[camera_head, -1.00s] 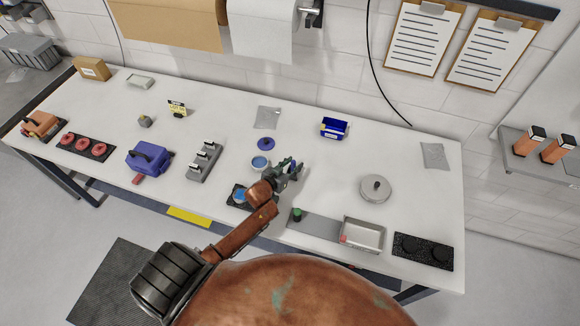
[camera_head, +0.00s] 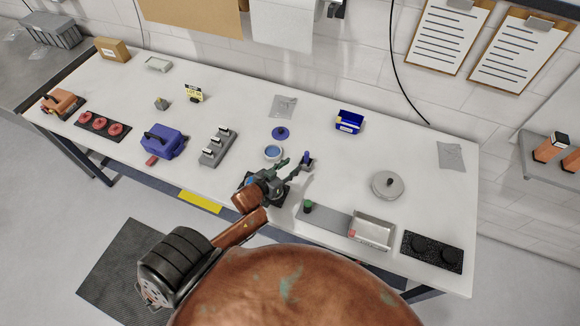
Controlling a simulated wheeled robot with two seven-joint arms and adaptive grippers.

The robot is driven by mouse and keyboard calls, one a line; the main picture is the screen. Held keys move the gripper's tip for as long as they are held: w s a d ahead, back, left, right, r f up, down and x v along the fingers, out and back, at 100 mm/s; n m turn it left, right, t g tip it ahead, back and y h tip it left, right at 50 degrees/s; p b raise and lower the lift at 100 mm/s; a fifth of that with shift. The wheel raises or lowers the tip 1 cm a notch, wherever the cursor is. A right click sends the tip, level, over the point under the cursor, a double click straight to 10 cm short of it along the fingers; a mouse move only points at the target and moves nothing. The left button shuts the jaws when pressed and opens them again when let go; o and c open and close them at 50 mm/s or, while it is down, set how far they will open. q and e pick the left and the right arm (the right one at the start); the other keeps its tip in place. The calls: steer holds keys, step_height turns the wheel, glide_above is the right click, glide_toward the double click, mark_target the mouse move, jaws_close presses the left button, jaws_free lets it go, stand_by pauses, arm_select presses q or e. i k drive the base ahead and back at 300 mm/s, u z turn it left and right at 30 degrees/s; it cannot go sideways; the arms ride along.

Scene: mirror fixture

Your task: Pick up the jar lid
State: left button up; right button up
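A dark blue lid (camera_head: 280,133) with a small knob lies flat on the white table, just behind a small round jar (camera_head: 273,153) that looks blue inside. Which of the lids belongs to the jar is not marked; a larger grey metal lid (camera_head: 387,186) with a dark knob lies farther right. My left gripper (camera_head: 291,165) is in front of and to the right of the jar, low over the table. Its fingers look spread, with nothing seen between them. It is apart from the blue lid. My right gripper is not in view.
A small blue post on a dark base (camera_head: 307,161) stands close to the right of my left gripper. A blue bin (camera_head: 349,121) is behind it. A metal tray (camera_head: 372,231) and a green-topped item (camera_head: 308,206) are at the front right. The table between bin and grey lid is clear.

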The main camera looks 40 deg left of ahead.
mark_target(280, 133)
steer(key=u, duration=1.4)
